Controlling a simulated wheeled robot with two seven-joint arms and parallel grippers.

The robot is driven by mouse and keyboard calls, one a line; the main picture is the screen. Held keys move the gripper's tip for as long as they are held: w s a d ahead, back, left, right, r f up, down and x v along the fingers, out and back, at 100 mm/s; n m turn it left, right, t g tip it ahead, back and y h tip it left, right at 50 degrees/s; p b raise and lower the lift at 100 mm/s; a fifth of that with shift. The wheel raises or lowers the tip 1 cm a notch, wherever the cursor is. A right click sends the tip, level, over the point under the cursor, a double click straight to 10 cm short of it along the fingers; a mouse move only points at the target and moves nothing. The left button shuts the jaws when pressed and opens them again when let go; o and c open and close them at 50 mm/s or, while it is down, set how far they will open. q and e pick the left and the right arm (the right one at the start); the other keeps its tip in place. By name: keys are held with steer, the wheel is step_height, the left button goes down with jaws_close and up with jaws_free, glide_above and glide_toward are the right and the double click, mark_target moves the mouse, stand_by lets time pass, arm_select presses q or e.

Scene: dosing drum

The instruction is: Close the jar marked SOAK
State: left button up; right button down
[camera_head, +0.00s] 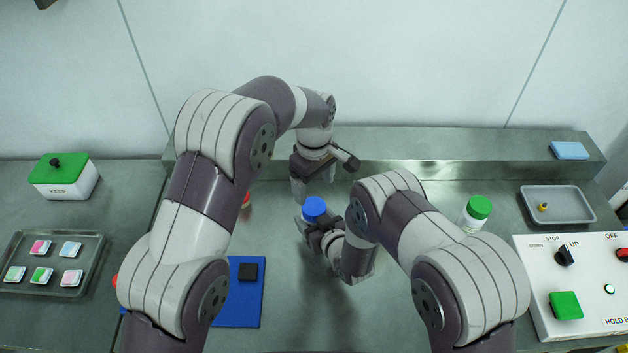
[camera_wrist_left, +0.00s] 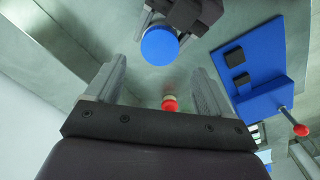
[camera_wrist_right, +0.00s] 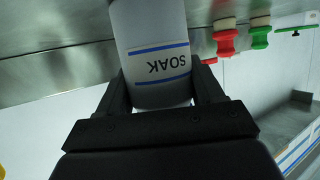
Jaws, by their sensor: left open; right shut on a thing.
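The SOAK jar (camera_wrist_right: 155,45) is white with blue stripes. Its label reads upside down in the right wrist view. My right gripper (camera_head: 318,228) is shut on its body, with a finger on each side in the right wrist view (camera_wrist_right: 165,85). A round blue lid (camera_head: 314,207) shows at the top of the jar; it also shows in the left wrist view (camera_wrist_left: 159,46). I cannot tell how firmly it sits. My left gripper (camera_head: 314,184) is open and empty, behind the lid and apart from it. Its two fingers show in the left wrist view (camera_wrist_left: 160,70).
A blue board (camera_head: 238,305) with black blocks lies front left. A small red-topped thing (camera_head: 246,200) is partly hidden by my left arm. A green-lidded jar (camera_head: 475,213) stands right, near a grey tray (camera_head: 557,204) and a control box (camera_head: 590,285). A raised ledge (camera_head: 440,152) runs behind.

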mark_target(314, 206)
arm_select(q)
step_height(314, 206, down, 8)
steer(key=shift+r, duration=0.2)
steer(key=c, duration=1.1)
steer(key=m, duration=0.9)
steer(key=shift+m, duration=0.4)
steer(key=o, duration=1.2)
